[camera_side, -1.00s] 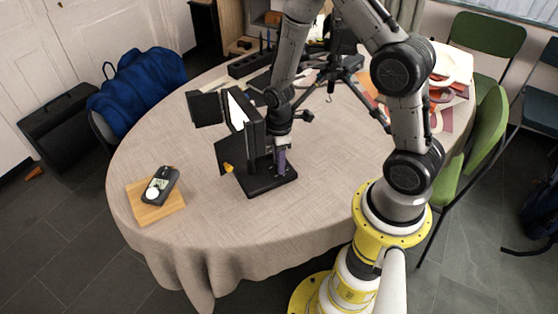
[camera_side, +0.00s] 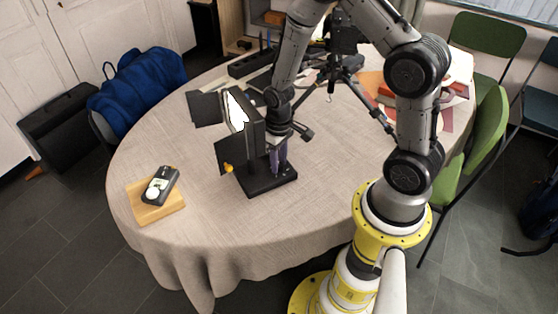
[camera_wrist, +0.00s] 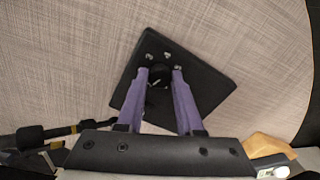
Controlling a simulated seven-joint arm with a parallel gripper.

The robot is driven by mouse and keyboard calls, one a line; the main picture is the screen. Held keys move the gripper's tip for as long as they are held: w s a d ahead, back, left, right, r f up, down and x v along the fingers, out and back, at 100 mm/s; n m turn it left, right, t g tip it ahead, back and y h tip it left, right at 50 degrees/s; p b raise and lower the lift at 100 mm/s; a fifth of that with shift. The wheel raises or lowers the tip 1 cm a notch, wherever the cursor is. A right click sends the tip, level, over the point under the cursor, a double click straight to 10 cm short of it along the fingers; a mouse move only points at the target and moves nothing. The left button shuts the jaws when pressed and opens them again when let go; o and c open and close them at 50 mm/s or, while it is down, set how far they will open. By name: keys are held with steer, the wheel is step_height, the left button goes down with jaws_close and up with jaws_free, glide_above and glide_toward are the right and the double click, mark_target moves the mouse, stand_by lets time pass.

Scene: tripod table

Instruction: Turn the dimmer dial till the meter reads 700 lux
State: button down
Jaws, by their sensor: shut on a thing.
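The lamp (camera_side: 256,138) stands on a black square base (camera_side: 258,187), its panel glowing white toward the left. The base also shows in the wrist view (camera_wrist: 210,84). The dark dimmer dial (camera_wrist: 158,77) is on the base, between my purple fingertips. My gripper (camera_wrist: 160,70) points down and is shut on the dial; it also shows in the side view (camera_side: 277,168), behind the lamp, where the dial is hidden. The light meter (camera_side: 160,186) lies on a wooden block (camera_side: 172,206) at the left. Its reading is too small to make out.
Black lamp flaps (camera_side: 205,108) stick out beside the panel. A tripod (camera_side: 335,74) and a dark rack (camera_side: 250,64) stand farther back. Papers and red items (camera_side: 440,95) lie at the right rear. The tablecloth is clear between the meter and the lamp base.

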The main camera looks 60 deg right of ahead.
steer(key=m, duration=1.2)
stand_by(0.5)
steer(key=c, duration=0.5)
jaws_free()
steer(key=shift+c, duration=0.2)
steer(key=shift+r, duration=0.1)
step_height(320, 180, up, 14)
